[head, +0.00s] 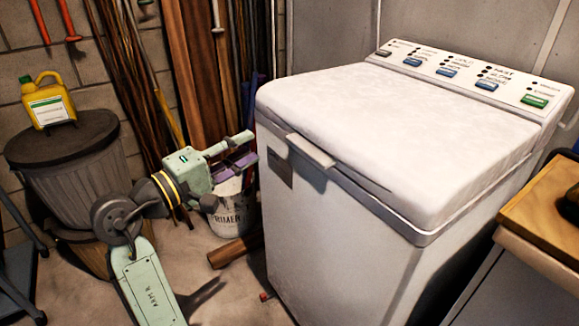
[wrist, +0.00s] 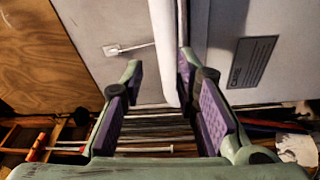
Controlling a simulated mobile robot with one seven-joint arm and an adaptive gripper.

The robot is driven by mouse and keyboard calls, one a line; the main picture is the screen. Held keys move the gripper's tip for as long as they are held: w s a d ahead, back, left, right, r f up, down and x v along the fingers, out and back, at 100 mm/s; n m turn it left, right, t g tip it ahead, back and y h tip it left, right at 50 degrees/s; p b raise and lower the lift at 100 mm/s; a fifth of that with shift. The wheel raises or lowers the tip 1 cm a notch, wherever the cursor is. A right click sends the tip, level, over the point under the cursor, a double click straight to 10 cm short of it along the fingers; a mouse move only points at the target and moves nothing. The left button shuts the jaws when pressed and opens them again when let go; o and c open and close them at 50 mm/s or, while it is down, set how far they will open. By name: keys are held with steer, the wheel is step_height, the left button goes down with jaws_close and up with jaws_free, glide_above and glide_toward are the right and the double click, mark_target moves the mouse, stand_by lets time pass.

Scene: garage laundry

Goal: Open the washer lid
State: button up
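The white washer (head: 340,210) stands right of centre in the head view, with its lid (head: 360,110) down flat. A pale handle (head: 310,151) juts from the lid's front edge. My gripper (head: 250,147) is just left of the washer's front, near handle height, apart from the handle in the head view. In the wrist view my gripper (wrist: 160,62) is open, with purple pads facing each other. A white strip (wrist: 164,45) runs between or just beyond the fingertips; I cannot tell whether it is the handle or the lid edge. No grip on it shows.
A control panel (head: 465,74) with buttons runs along the washer's back. A bin (head: 70,170) with a yellow jug (head: 47,103) stands at left. A white bucket (head: 231,212) and leaning boards (head: 195,60) are behind my gripper. A wooden-topped bench (head: 535,205) is close at right.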

mark_target(303, 152)
steer(key=w+d+f+g, duration=0.1)
steer(key=d, duration=0.2)
steer(key=w+d+f+g+h, duration=0.1)
steer(key=w+d, duration=0.1)
steer(key=d, duration=0.2)
steer(key=w+d+f+g+h+p, duration=0.1)
steer(key=d, duration=0.3)
steer(key=shift+w+d+m, duration=0.15)
steer(key=shift+d+m, duration=0.1)
steer(key=shift+m, duration=0.15)
jaws_close()
stand_by(0.4)
